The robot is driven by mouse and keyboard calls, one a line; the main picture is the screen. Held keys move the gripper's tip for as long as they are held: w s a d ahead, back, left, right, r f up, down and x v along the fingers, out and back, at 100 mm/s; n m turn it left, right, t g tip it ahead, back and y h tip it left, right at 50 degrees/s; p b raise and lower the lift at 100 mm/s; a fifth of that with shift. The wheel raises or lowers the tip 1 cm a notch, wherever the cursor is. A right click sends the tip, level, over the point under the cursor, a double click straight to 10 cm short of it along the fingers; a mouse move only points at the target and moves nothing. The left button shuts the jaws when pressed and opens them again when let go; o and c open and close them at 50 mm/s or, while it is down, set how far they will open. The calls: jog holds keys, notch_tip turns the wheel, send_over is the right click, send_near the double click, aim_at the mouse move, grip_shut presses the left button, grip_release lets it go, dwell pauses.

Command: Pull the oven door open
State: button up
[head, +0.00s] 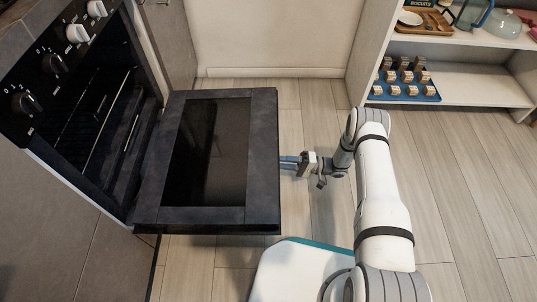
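The oven door (262,160) is swung down and lies about level, with its dark glass panel facing up. The oven cavity (110,120) behind it is open, with racks showing inside. My gripper (288,162) is at the middle of the door's outer edge, reaching in from the right. Its fingertips are close to or against that edge. The door's handle is hidden below the edge, and I cannot tell whether the fingers are closed on it.
Knobs (55,64) line the oven's front panel. A shelf unit (475,82) at the upper right holds a blue tray (428,97) of small jars and a wooden board (408,30). The wooden floor (480,200) at the right is clear.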

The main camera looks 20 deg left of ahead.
jog(key=x, duration=0.2)
jog(key=b+x, duration=0.1)
jog(key=x, duration=0.2)
jog(key=b+x, duration=0.1)
jog(key=x, duration=0.1)
jog(key=shift+w+a, duration=0.2)
jog(key=shift+a, duration=0.25)
jog(key=shift+c, duration=0.4)
grip_shut()
